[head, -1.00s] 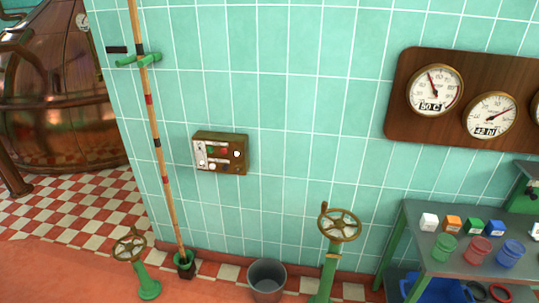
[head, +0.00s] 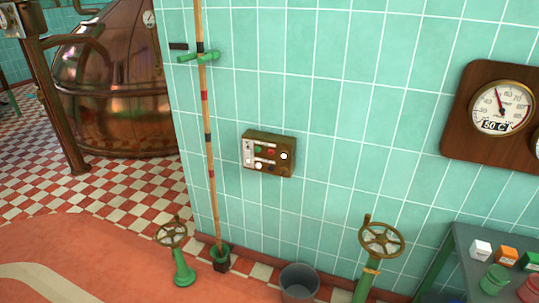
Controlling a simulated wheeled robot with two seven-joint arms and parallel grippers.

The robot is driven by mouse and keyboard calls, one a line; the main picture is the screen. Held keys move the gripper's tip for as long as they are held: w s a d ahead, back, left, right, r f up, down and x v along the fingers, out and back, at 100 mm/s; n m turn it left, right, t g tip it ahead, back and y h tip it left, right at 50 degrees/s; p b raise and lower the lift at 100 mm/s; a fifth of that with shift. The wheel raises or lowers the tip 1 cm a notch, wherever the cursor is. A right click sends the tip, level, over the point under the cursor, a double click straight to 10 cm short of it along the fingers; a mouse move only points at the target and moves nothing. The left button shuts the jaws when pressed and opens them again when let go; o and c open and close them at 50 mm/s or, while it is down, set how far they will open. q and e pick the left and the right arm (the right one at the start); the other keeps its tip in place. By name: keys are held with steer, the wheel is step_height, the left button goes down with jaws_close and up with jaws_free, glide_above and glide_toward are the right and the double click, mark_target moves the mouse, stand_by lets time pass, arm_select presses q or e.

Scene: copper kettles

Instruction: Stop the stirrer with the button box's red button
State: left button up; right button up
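The button box (head: 268,153) is a brown box fixed to the green tiled wall, near the middle of the head view. Its pale front plate carries several small buttons in two rows. A red button (head: 271,151) sits in the upper row, beside a green one (head: 258,149). A larger white round knob (head: 284,156) is at the right of the plate. Neither of my grippers shows in the head view. The stirrer cannot be made out.
A pole (head: 207,130) stands against the wall left of the box. Handwheel stands (head: 180,258) (head: 381,240) and a grey bucket (head: 299,282) are below. A copper kettle (head: 115,85) is at left, a bench (head: 462,240) at right. Red floor (head: 100,265) lies open at lower left.

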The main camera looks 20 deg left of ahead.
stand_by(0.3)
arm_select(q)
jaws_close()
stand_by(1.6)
